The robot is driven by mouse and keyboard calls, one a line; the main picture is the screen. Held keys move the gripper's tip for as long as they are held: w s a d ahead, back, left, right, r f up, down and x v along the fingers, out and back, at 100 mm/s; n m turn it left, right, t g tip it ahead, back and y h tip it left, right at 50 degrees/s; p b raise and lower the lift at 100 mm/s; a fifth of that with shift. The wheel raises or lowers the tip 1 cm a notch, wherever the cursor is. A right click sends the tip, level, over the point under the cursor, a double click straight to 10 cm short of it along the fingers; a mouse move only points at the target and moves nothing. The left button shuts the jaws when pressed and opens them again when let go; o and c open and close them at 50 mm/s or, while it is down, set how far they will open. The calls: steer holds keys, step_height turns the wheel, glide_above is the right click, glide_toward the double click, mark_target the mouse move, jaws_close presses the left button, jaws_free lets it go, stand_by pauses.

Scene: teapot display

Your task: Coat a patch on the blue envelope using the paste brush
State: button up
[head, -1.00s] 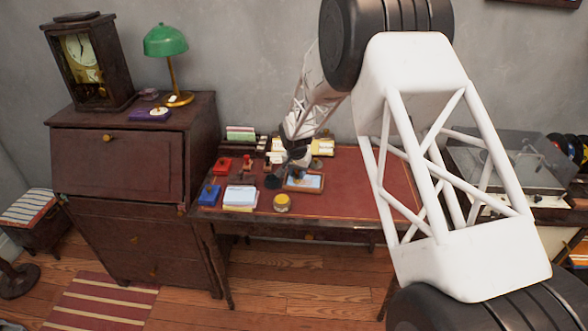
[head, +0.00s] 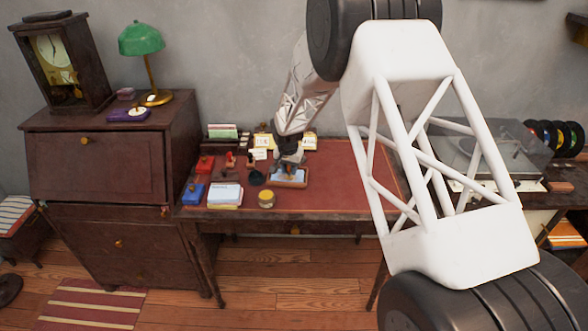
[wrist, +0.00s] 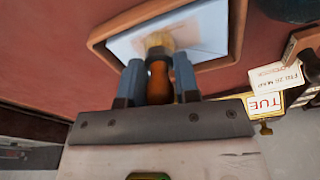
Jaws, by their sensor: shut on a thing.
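The paste brush, with an orange-brown handle (wrist: 158,82), is gripped between the two blue-grey fingers of my gripper (wrist: 157,80). Its pale yellowish bristles (wrist: 159,42) point at the pale blue envelope (wrist: 205,35). The envelope lies in a shallow wooden-rimmed tray (wrist: 237,25). The bristles appear over or on the envelope; I cannot tell whether they touch. In the head view my gripper (head: 290,158) is above the tray (head: 306,183), and the envelope (head: 288,181) shows in front of it.
A yellow jar (head: 266,200) stands in front of the tray and a dark pot (head: 256,178) to its left. A white paper stack (head: 224,194), a blue box (head: 193,193) and a red box (head: 205,165) are further left. The desk (head: 350,195) is clear to the right.

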steer(key=shift+w+a, duration=0.1)
steer(key=shift+a, duration=1.9)
steer(key=shift+a+r, duration=0.25)
steer(key=shift+r, duration=3.75)
steer(key=shift+d, duration=1.7)
